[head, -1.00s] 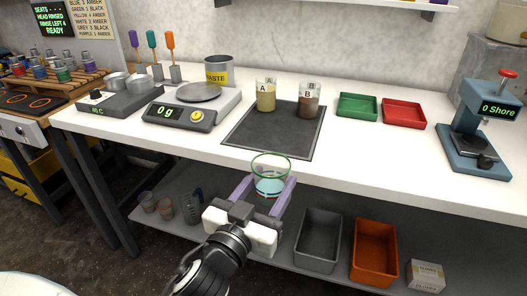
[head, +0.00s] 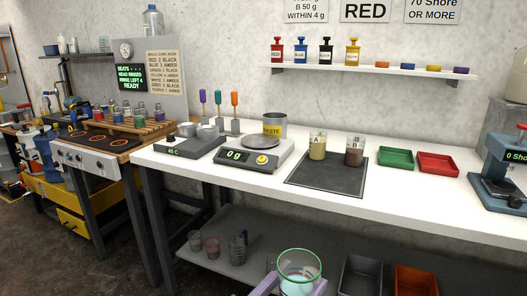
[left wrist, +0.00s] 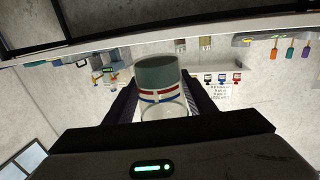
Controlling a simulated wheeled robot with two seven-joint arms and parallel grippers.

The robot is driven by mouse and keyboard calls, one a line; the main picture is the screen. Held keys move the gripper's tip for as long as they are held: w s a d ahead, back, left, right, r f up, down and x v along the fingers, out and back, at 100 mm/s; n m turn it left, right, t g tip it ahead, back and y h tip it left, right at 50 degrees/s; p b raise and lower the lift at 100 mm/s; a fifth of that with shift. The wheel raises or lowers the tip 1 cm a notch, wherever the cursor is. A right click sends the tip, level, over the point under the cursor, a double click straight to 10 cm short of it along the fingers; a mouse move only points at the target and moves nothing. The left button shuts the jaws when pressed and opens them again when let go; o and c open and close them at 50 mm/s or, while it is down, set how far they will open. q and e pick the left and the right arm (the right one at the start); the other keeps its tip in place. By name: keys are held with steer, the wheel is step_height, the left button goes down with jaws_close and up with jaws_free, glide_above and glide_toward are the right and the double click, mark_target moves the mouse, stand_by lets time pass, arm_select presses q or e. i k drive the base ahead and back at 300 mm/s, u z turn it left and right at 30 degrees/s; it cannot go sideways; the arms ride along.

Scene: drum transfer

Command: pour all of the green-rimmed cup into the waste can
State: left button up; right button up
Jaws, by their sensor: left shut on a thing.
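The green-rimmed cup (head: 299,268) is a clear cup with pale blue contents, low in the head view, in front of the bench. My left gripper (head: 290,287) is shut on it, with purple fingers at its sides. The cup looks upright in the head view. In the left wrist view the cup (left wrist: 158,80) shows between the dark fingers of my left gripper (left wrist: 160,108). The waste can (head: 274,125), grey with a yellow label, stands on the bench behind the scale. My right gripper is not in view.
The scale (head: 248,155) reading 0 g stands in front of the waste can. Cups A (head: 317,147) and B (head: 354,151) stand on a dark mat (head: 322,183). Green (head: 396,157) and red (head: 438,163) trays lie to the right. The bench's front strip is clear.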

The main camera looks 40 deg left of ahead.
mark_target(274, 124)
steer(key=k, duration=0.8)
steer(key=u, duration=0.6)
steer(key=i, duration=0.6)
steer(key=u, duration=0.75)
steer(key=i, duration=0.85)
steer(key=z, duration=0.3)
